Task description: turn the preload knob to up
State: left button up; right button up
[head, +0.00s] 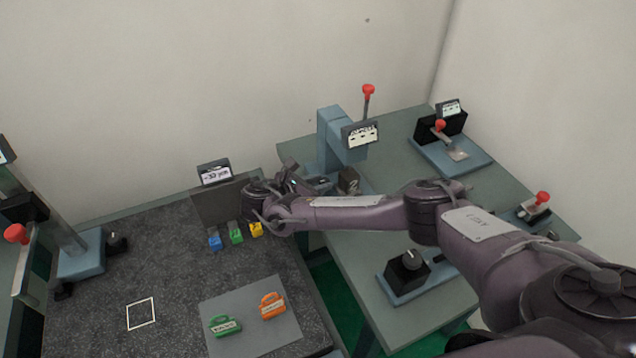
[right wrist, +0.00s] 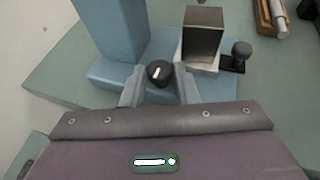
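A small black knob (right wrist: 158,74) with a white pointer line sits on the blue base of the column fixture (right wrist: 110,35) in the right wrist view. The line runs nearly up and down in that view. My right gripper (right wrist: 160,82) has its two grey fingers apart, one on each side of the knob; I see no clear contact. In the head view my right gripper (head: 291,178) is at the fixture (head: 328,135) and hides the knob. Another black dial knob (head: 411,259) stands on a box at the table's front. No preload label is readable. My left gripper is not in view.
A dark block (right wrist: 203,35) on a pale pad and a small black handle (right wrist: 241,52) stand close right of the fingers. A red-tipped lever (head: 368,95) rises behind. A dark display panel (head: 214,173) stands left of the gripper. My right arm crosses above the green table (head: 350,265).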

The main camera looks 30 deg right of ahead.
jog(key=c, duration=0.4)
jog(key=shift+s+r+t+p, duration=0.1)
jog(key=shift+r+t+p, duration=0.15)
jog(key=shift+p, duration=0.35)
jog(key=n+t+p, duration=0.1)
jog(key=p, duration=0.1)
jog(key=n+t+y+p, duration=0.1)
jog(key=p, duration=0.1)
jog(key=shift+s+d+r+n+t, duration=0.1)
jog(key=shift+s+d+n+t, duration=0.1)
jog(key=shift+n+t, duration=0.2)
jog(key=shift+s+n+t+y+p, duration=0.1)
jog(key=shift+n+t+y+p, duration=0.3)
jog(key=shift+n+t+p, duration=0.25)
jog(key=shift+s+d+f+n+t+y+p, duration=0.1)
jog(key=shift+f+n+t+y+p, duration=0.05)
jog(key=shift+n+t+y+p, duration=0.3)
jog(key=shift+d+f+n+t+y+p, duration=0.1)
jog(key=shift+n+t+y+p, duration=0.2)
jog(key=shift+n, duration=0.2)
jog(key=o, duration=1)
jog(key=shift+c, duration=0.2)
